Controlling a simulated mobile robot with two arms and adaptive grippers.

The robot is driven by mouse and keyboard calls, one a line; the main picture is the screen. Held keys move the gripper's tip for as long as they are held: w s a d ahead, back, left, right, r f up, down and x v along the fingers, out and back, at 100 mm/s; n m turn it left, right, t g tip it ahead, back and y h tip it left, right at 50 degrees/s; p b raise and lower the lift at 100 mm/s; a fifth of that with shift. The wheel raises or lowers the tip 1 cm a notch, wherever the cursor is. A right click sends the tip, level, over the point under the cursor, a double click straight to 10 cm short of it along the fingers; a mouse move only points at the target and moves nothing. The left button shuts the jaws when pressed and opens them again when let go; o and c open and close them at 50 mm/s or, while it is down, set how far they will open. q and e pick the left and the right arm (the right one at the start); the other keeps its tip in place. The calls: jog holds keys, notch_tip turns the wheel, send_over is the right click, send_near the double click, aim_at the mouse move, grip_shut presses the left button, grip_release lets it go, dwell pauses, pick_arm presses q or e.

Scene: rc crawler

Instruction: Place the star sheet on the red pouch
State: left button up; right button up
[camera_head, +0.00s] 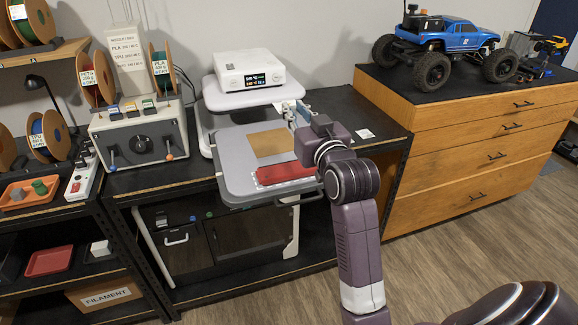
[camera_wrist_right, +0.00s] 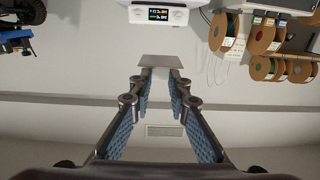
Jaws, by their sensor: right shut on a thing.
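The red pouch (camera_head: 286,173) lies flat near the front edge of the heat press's grey lower plate (camera_head: 238,181). My right gripper (camera_head: 296,114) is above the plate's back right part, behind and above the pouch. It is shut on a thin, pale sheet (camera_head: 288,108), which fits the star sheet, though no star print can be made out. In the right wrist view, the sheet shows as a grey, plain face (camera_wrist_right: 161,60) between the fingertips, clear of any surface. My left gripper is not in view.
A tan sheet (camera_head: 271,142) lies on the plate behind the pouch. The press's upper head (camera_head: 244,94) with its white display box (camera_head: 249,70) stands behind. A dial-fronted grey box (camera_head: 143,138) is at left; a wooden drawer cabinet (camera_head: 478,140) bearing a blue truck (camera_head: 458,38) is at right.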

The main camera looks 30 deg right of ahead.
jog(key=f, duration=0.6)
jog(key=f+p, duration=0.1)
jog(key=f, duration=1.2)
jog(key=shift+d, duration=0.25)
jog(key=shift+f, duration=0.1)
jog(key=shift+f, duration=0.15)
jog(key=o, duration=0.7)
jog(key=shift+o, duration=0.2)
